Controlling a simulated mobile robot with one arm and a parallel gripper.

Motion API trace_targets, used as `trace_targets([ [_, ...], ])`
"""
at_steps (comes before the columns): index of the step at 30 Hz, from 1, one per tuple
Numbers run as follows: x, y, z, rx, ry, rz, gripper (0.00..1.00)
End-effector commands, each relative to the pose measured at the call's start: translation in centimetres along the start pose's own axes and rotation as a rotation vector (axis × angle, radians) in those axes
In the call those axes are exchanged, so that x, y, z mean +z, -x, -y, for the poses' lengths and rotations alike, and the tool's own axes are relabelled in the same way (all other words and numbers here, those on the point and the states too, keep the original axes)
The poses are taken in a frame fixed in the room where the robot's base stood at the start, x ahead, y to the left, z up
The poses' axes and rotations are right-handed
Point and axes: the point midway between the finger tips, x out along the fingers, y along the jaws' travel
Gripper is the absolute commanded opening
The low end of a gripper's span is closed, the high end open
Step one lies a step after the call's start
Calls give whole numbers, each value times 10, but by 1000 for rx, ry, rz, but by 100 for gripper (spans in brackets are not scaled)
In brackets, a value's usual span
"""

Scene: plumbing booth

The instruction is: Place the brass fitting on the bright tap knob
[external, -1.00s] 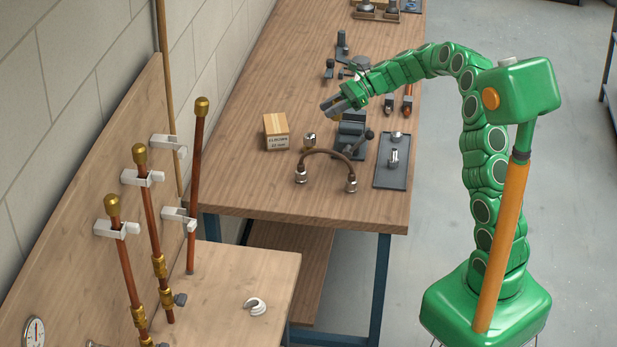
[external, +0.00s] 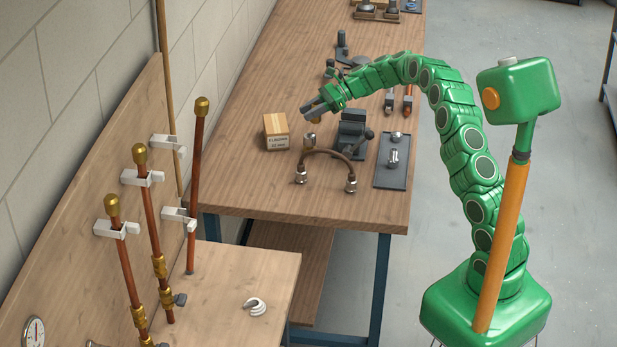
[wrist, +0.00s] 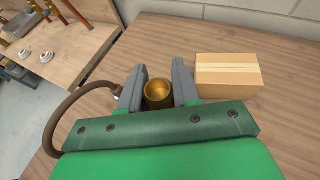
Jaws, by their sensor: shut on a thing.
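My gripper (external: 316,110) is shut on the brass fitting (external: 316,120), which shows just under the fingers. In the wrist view the fitting (wrist: 158,94) is a hollow gold-coloured cup between the two grey fingers (wrist: 158,88). A small bright metal piece (external: 310,140) stands upright on the long bench, just below the held fitting in the picture, with a visible gap between them. It looks like the bright tap knob, but it is too small to be sure. In the wrist view it is not visible; the fitting and gripper cover that area.
A cardboard box (external: 276,131) stands close to the left of the bright piece. A brown hose (external: 331,153) with metal nuts arches in front. A dark vise (external: 352,132) and a tray (external: 390,171) with metal parts lie to the right. The bench's front left is clear.

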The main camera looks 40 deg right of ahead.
Motion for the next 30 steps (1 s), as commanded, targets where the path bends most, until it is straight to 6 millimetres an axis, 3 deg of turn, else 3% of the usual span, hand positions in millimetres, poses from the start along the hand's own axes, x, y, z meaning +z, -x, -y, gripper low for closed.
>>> trace_targets([
  [10,-21,-17,20,2,1,0,0],
  [19,-27,-22,25,3,0,0,0],
  [25,-52,-32,26,2,-3,0,0],
  [30,-56,-33,26,1,-1,0,0],
])
